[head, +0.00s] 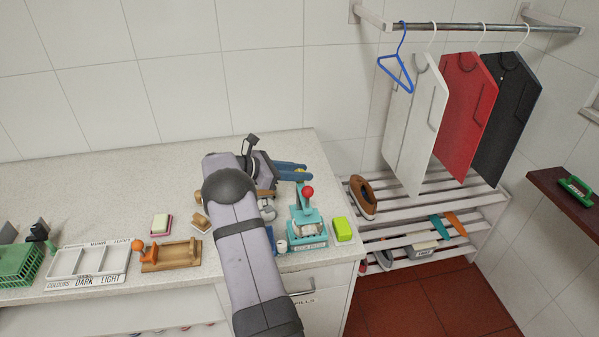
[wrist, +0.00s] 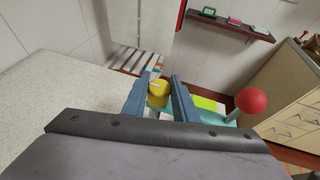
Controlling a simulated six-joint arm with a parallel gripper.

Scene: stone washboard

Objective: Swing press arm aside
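The teal press (head: 307,240) stands near the right end of the counter, with a red ball knob (head: 307,192) on top. The red ball also shows at the right of the wrist view (wrist: 251,101), to the right of my fingers. My gripper (head: 304,171) is above and behind the press, with its blue fingers pointing right. In the wrist view, a yellow cylindrical piece (wrist: 158,93) sits between my two apart fingers (wrist: 160,76). I cannot tell whether both fingers touch it. My fingers and wrist hide part of the press in the wrist view.
A lime-green block (head: 342,229) stands right of the press, near the counter edge. A wooden holder (head: 171,255), soap blocks (head: 160,224) and a sorting tray (head: 89,263) lie to the left. A slatted rack (head: 440,200) stands beyond the counter, below hanging boards (head: 470,105).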

